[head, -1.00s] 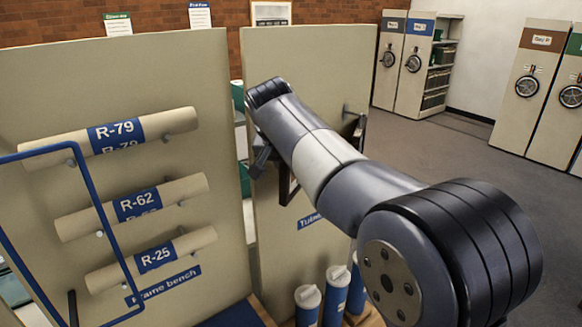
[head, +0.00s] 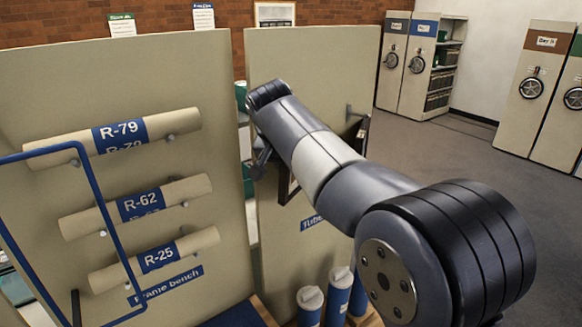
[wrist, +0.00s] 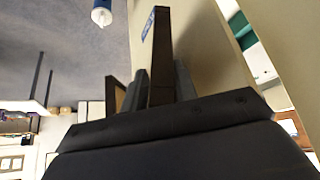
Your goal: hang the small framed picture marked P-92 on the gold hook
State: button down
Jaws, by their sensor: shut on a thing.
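In the wrist view my gripper (wrist: 158,82) is shut on a dark picture frame (wrist: 161,45), seen nearly edge-on beside the beige panel. In the head view my arm hides most of the picture; dark frame edges (head: 284,188) show on either side of the arm, in front of the right beige panel (head: 310,60). No P-92 mark is readable. A small peg or hook (head: 349,112) sticks out of that panel near the frame's upper right. Its colour is unclear, and I cannot tell whether the frame touches it.
A left panel (head: 60,90) holds rolls labelled R-79 (head: 122,132), R-62 and R-25, with a blue rail (head: 105,215) in front. Blue tubes (head: 338,298) stand upright below the right panel. Shelving units stand at the back right, with open floor (head: 450,165) before them.

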jog(key=shift+w+a+f, duration=0.3)
jog(key=shift+a+f, duration=0.2)
jog(key=shift+f, duration=0.05)
dwell(0.8)
jog(key=shift+w+r, duration=0.1)
jog(key=shift+r, duration=0.2)
jog(key=shift+w+r, duration=0.1)
jog(key=shift+r, duration=0.75)
jog(key=s+d+b, duration=0.4)
jog(key=s+d, duration=0.1)
jog(key=s, duration=0.3)
jog(key=shift+d+f+b, duration=0.2)
jog(key=shift+d+b, duration=0.1)
jog(key=shift+d, duration=0.05)
dwell(0.9)
jog(key=shift+f, duration=0.1)
